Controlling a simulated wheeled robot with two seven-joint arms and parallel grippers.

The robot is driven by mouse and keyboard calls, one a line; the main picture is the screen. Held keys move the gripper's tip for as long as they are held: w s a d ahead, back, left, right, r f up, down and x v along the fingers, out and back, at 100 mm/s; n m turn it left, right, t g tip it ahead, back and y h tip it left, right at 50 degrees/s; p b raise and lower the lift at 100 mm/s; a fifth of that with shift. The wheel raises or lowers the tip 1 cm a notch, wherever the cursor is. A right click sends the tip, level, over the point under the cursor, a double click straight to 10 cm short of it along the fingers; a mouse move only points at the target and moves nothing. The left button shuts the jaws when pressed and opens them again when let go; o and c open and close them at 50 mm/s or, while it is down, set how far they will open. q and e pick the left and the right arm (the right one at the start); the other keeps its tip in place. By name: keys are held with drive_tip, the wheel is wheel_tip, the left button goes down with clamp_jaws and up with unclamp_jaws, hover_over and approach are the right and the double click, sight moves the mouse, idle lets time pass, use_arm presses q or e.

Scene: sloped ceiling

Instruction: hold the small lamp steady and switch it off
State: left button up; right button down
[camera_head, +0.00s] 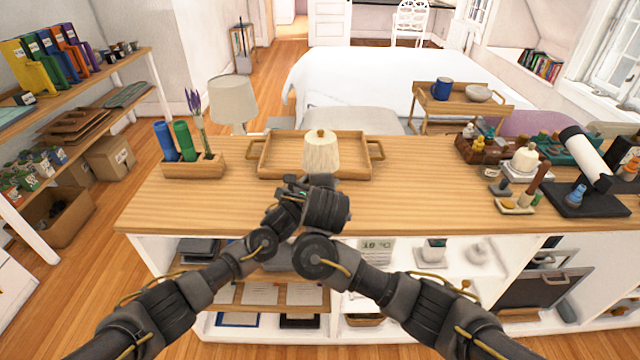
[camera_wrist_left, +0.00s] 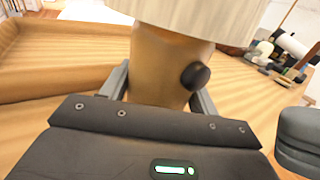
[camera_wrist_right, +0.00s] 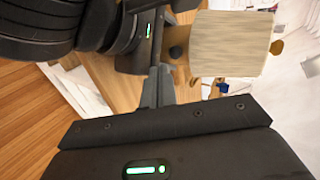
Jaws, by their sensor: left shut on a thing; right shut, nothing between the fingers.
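The small lamp (camera_head: 321,152) stands upright at the front of the wooden tray, with a cream shade and a wooden knob on top. Its rounded wooden base (camera_wrist_left: 160,62) shows in the left wrist view, with a dark round switch knob (camera_wrist_left: 195,76) on its side. My left gripper (camera_wrist_left: 160,95) is shut on the base, one finger on each side. My right gripper (camera_wrist_right: 160,88) is shut and empty, its tips pointing towards the base just short of the dark knob (camera_wrist_right: 178,52). In the head view my wrists hide the base. I cannot tell whether the lamp is lit.
The wooden tray (camera_head: 268,157) lies behind the lamp on the long counter (camera_head: 420,190). A planter box (camera_head: 192,170) with tubes and lavender stands at left, before a larger lamp (camera_head: 232,98). Several small items crowd the right end. The counter between is clear.

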drive_tip(key=shift+w+a+f, duration=0.1)
drive_tip(key=shift+w+a, duration=0.05)
drive_tip(key=shift+w, duration=1.85)
